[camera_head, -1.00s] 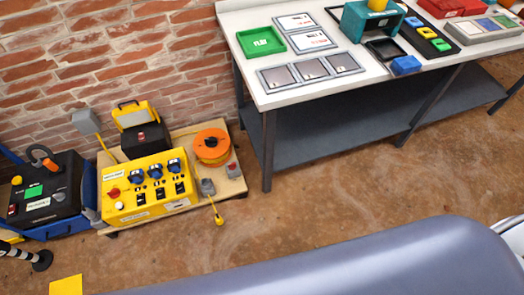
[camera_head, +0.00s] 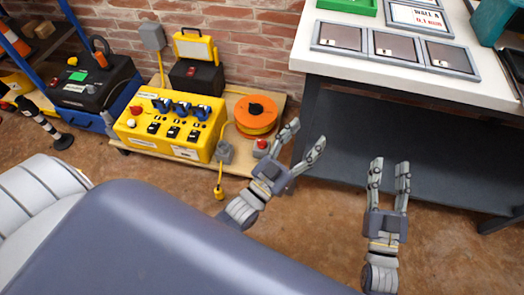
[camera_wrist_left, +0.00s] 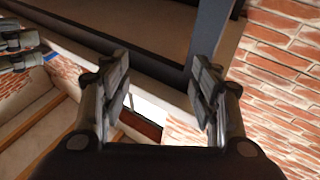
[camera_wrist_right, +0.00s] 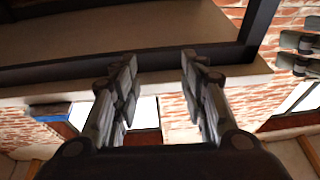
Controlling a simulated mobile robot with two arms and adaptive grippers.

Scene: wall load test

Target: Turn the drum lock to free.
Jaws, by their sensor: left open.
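An orange cable drum (camera_head: 256,114) with a dark hub sits on a wooden board beside the wall. A small grey box with a red top (camera_head: 261,147) stands just in front of it; I cannot tell whether this is the drum lock, and no lock marking is readable. My left gripper (camera_head: 307,140) is open and empty, to the right of the drum and the red-topped box, close to the table leg. My right gripper (camera_head: 389,170) is open and empty, further right, in front of the table's lower shelf. Neither wrist view shows the drum clearly.
A yellow control box (camera_head: 172,125) with blue sockets stands left of the drum. A grey box (camera_head: 224,152) with a hanging yellow piece is in front. The white table (camera_head: 340,68) with dark panels rises at right. A black case (camera_head: 95,85) stands far left. Brown floor lies in front.

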